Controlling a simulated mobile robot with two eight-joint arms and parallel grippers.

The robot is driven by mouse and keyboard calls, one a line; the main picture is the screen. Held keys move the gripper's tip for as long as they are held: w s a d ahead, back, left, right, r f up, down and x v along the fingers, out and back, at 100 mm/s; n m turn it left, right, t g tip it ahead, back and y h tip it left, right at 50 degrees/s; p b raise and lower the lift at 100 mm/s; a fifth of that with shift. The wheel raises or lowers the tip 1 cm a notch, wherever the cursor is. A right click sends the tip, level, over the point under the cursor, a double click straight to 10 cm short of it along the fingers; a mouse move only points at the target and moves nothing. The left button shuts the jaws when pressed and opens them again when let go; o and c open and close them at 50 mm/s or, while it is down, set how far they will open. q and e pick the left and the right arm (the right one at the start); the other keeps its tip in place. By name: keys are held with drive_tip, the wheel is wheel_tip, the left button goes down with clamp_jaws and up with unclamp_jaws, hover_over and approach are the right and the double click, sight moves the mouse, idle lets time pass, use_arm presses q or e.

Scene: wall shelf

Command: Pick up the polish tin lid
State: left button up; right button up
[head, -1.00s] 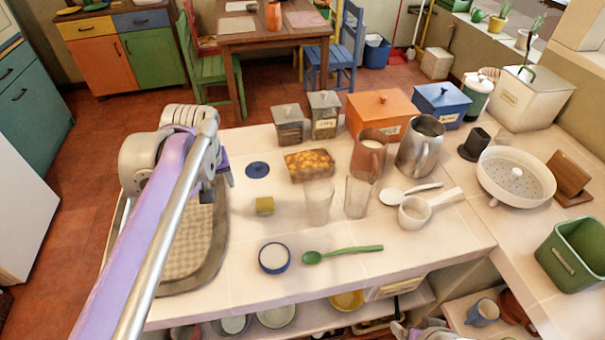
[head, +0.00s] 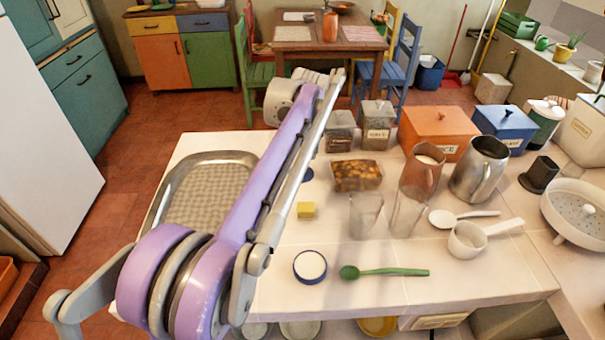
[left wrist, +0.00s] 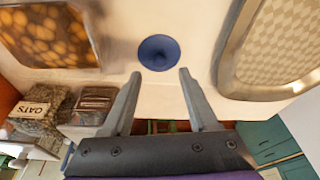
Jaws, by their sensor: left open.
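The polish tin lid, a dark blue round disc (left wrist: 159,53), lies on the pale worktop in the left wrist view. In the head view only a sliver of it (head: 307,173) shows beside my left arm. My left gripper (left wrist: 160,74) is open and empty. Its two fingertips point at the lid from the near side, with the lid just beyond them and about centred. In the head view my left arm hides this gripper. The open polish tin (head: 310,266), blue-rimmed with a pale top, stands near the front edge. My right gripper is not in view.
A metal tray (head: 185,200) lies left of the lid. A container of brown-yellow food (head: 357,176), two glasses (head: 365,215), a yellow block (head: 306,210) and a green spoon (head: 385,272) are to its right and nearer. Storage jars (head: 376,125) stand behind.

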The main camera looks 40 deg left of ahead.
sight(301, 167)
use_arm(q)
drive_tip(key=x, duration=0.5)
drive_tip(key=shift+a+f+b, duration=0.1)
drive_tip(key=shift+f+b, duration=0.05)
drive_tip(key=shift+b, duration=0.2)
clamp_jaws()
